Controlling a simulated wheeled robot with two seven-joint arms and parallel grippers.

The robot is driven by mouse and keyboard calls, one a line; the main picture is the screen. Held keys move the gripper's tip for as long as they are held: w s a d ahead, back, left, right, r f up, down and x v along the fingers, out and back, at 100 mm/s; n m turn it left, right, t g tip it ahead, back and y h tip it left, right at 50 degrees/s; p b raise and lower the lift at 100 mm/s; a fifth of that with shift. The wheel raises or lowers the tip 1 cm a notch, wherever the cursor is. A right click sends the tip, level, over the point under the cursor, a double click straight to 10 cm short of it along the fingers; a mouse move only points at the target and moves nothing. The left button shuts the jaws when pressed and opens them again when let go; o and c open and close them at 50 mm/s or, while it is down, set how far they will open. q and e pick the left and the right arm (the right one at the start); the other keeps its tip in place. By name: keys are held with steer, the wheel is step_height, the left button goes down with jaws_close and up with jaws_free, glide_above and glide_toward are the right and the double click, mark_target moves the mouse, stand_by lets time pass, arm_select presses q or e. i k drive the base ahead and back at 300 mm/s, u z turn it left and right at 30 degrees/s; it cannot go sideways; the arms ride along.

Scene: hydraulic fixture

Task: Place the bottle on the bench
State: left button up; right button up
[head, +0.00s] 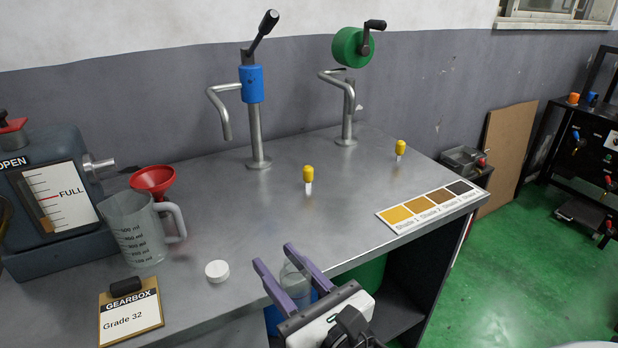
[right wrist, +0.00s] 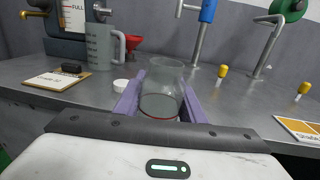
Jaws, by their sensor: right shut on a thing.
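My right gripper (head: 276,256) is at the front edge of the bench, with its two purple fingers on either side of a clear bottle (head: 294,277). It is shut on the bottle. In the right wrist view, the bottle (right wrist: 161,88) is upright and see-through between the fingers, with a reddish ring low down. The gripper partly hides the bottle in the head view. The bench (head: 245,210) has a grey metal top. I cannot tell whether the bottle touches it. My left gripper is not in view.
A white cap (head: 217,271), measuring jug (head: 131,232), red funnel (head: 153,180) and Grade 32 clipboard (head: 130,315) are on the left. Blue (head: 251,84) and green (head: 351,47) hand pumps stand behind. Two yellow-topped vials and a shade card (head: 425,207) are rightward. The bench middle is clear.

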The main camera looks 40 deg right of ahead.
mark_target(346, 174)
steer(key=u, duration=2.6)
steer(key=k, duration=1.8)
steer(key=z, duration=1.65)
steer(key=i, duration=0.5)
steer(key=z, duration=0.1)
